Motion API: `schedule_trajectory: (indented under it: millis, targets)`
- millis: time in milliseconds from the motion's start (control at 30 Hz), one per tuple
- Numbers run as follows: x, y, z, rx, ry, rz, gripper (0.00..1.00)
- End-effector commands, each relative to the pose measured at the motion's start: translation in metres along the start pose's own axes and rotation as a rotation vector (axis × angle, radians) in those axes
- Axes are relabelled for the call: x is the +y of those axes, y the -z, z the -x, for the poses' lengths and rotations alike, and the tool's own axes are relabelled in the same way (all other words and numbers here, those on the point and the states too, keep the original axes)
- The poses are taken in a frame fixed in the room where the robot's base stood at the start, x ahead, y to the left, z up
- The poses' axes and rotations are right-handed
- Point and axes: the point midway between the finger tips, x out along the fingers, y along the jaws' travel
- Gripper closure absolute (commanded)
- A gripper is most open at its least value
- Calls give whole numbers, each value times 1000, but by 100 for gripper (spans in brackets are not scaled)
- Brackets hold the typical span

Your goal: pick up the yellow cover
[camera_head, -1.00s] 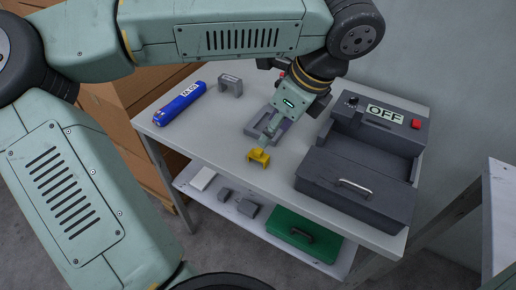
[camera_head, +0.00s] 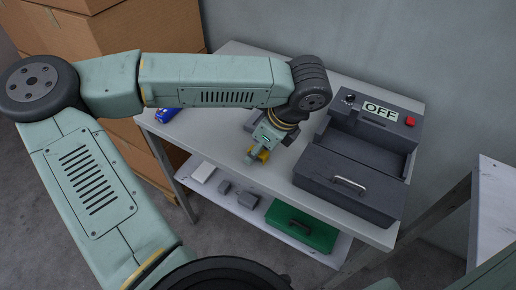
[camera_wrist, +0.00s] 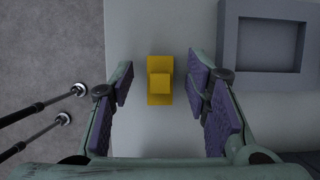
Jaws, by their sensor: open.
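The yellow cover (camera_wrist: 160,80) lies on the grey-white table top (camera_wrist: 140,30), near its edge. In the wrist view it sits between my two open fingers, with a gap on both sides. In the head view my gripper (camera_head: 256,154) is right over the yellow cover (camera_head: 263,155) and hides part of it. In the wrist view my gripper (camera_wrist: 162,95) is open and empty, its purple pads apart. I cannot tell the exact height of the fingertips above the table.
A grey tray-like housing (camera_wrist: 228,50) stands right of the cover. A dark grey box with a handle (camera_head: 340,188) and an OFF panel (camera_head: 380,110) takes up the table's right side. A blue cylinder (camera_head: 168,114) lies left, partly hidden. A green case (camera_head: 300,226) is on the shelf below.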

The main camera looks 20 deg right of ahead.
Motion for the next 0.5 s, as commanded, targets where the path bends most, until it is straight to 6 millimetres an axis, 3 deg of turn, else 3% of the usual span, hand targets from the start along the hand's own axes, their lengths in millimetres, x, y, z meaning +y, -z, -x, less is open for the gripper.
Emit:
schedule_trajectory:
  millis: [100,500]
  targets:
    - [0,0,0,0,0,0,57]
    - [0,0,0,0,0,0,83]
